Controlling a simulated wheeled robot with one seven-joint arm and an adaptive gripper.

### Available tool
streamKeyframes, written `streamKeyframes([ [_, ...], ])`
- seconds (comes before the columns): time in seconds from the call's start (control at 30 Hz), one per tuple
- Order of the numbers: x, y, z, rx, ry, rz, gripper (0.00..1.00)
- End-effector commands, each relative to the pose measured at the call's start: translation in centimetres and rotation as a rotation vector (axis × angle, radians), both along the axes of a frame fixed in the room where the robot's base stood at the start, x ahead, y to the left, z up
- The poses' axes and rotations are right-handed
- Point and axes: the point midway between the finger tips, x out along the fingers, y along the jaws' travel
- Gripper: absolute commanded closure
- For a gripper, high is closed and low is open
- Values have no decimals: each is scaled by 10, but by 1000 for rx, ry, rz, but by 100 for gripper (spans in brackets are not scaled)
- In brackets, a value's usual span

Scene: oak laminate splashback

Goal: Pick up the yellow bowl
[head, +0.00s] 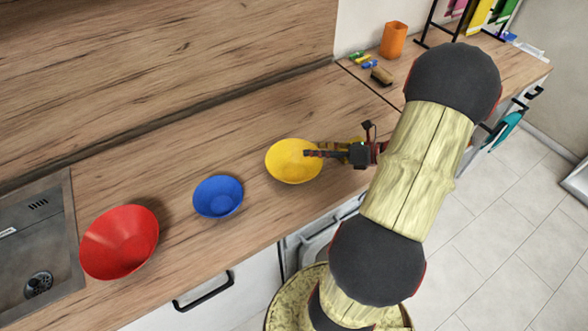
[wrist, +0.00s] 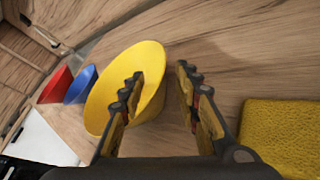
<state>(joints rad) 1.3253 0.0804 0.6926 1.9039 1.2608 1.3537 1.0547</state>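The yellow bowl (head: 290,168) sits upright on the wooden counter in the head view, right of the blue bowl. In the wrist view the yellow bowl (wrist: 112,78) fills the middle left. My gripper (head: 308,152) reaches in from the right, its fingertips over the bowl's right side. In the wrist view my gripper (wrist: 160,78) is open, one finger over the bowl's inside and the other outside its right rim. The bowl's right wall lies between the fingers. I cannot tell whether either finger touches it.
A blue bowl (head: 218,197) and a red bowl (head: 119,242) stand to the left, beside a metal sink (head: 38,235). An orange cup (head: 393,40) stands at the back right. A yellow textured surface (wrist: 282,135) shows at the wrist view's right. The splashback (head: 150,70) runs behind.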

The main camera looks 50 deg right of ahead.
Motion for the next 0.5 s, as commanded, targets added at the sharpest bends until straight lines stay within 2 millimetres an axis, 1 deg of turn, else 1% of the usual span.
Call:
streamKeyframes([
  [0.03,6,5,-6,-1,0,3,68],
  [0.1,15,10,-10,-1,1,5,68],
  [0.27,32,18,-15,0,0,3,68],
  [0.37,36,19,-16,0,1,1,68],
  [0.5,37,19,-15,1,0,0,68],
])
